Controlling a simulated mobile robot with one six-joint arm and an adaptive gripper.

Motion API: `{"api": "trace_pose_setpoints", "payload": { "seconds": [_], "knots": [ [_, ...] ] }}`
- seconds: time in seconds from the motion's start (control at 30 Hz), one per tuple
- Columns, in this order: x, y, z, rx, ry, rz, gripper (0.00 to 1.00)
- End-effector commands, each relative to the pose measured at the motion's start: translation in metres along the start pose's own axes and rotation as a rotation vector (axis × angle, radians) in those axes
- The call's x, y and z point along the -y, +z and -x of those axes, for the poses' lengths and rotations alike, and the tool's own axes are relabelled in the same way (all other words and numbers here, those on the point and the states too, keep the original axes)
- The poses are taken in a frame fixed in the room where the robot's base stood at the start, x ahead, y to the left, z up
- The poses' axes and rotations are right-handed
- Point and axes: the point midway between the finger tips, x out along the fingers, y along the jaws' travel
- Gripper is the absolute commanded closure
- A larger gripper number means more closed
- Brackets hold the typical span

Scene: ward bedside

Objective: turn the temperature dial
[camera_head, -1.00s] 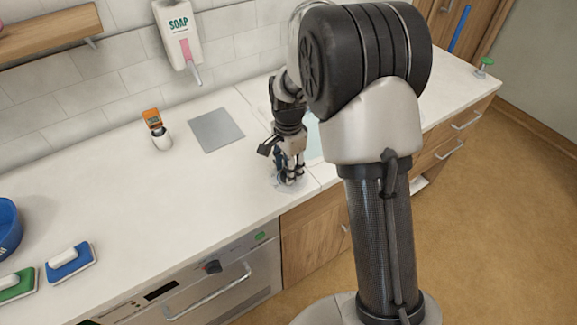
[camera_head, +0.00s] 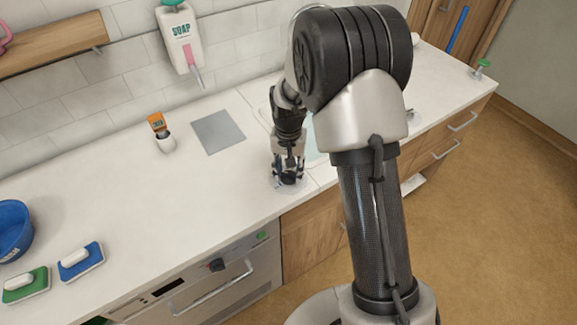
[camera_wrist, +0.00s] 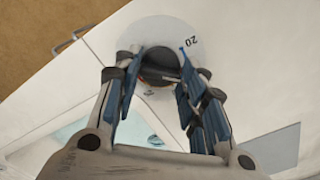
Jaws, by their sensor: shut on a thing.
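The temperature dial has a dark round knob (camera_wrist: 158,57) on a pale round plate (camera_wrist: 150,28) marked "20". It lies on the white counter near its front edge. In the wrist view my gripper (camera_wrist: 161,68) has its blue-padded fingers on either side of the knob, shut on it. In the head view my gripper (camera_head: 288,180) points down at the counter and hides most of the dial. Only part of the pale plate shows around the fingertips there.
A grey square plate (camera_head: 218,132) and a white holder with an orange-topped item (camera_head: 163,135) stand behind left. A soap dispenser (camera_head: 181,40) hangs on the wall. The counter between is clear.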

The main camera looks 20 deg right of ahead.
Motion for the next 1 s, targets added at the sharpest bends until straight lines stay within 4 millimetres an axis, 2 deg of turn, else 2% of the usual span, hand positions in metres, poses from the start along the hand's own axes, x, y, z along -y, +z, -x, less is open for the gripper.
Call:
{"api": "trace_pose_setpoints", "payload": {
  "seconds": [0.6,1.0],
  "knots": [
    [-0.0001,0.0002,0.0008,0.001,0.0,0.58,0.86],
    [0.0,0.0,0.0005,0.0,0.0,0.848,0.86]
  ]
}}
